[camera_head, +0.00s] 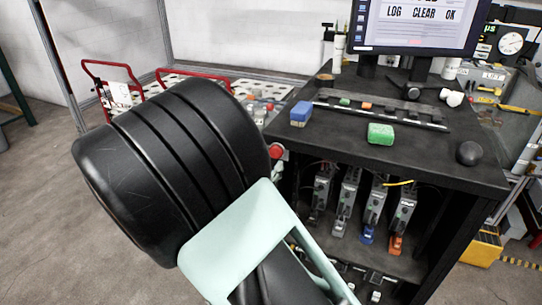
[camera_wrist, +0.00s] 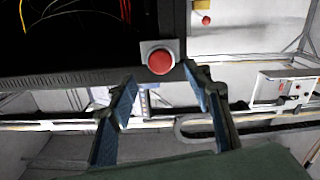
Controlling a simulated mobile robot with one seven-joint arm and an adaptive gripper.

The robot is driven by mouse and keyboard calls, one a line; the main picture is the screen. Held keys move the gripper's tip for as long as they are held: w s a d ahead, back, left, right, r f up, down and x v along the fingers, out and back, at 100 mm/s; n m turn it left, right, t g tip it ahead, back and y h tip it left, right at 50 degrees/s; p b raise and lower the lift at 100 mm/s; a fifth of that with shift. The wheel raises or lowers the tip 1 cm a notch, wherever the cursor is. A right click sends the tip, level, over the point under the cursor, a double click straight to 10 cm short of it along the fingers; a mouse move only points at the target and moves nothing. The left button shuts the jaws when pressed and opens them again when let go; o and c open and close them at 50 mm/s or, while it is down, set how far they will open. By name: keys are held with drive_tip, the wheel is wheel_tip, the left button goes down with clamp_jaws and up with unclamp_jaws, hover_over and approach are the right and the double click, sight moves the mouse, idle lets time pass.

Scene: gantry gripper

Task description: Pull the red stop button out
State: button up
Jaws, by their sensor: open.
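The red stop button (camera_wrist: 161,62) sits on a grey plate at the edge of a dark cabinet in the wrist view. In the head view a red button (camera_head: 277,151) shows at the left side of the black bench, close beside my arm. My gripper (camera_wrist: 159,76) is open, with one finger to the left of the button and one to the right. Both fingertips appear near the button's lower edge, with gaps to either side. Whether the fingertips reach its depth I cannot tell. In the head view my arm hides my gripper.
The black bench (camera_head: 440,160) carries a green sponge (camera_head: 381,134), a blue block (camera_head: 301,113) and a monitor (camera_head: 420,25). A white board with red handles (camera_head: 113,70) stands behind my arm. Another red round part (camera_wrist: 206,20) shows at the upper right of the wrist view.

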sight(276, 152)
drive_tip(key=x, duration=0.5)
drive_tip(key=shift+w, duration=0.25)
clamp_jaws()
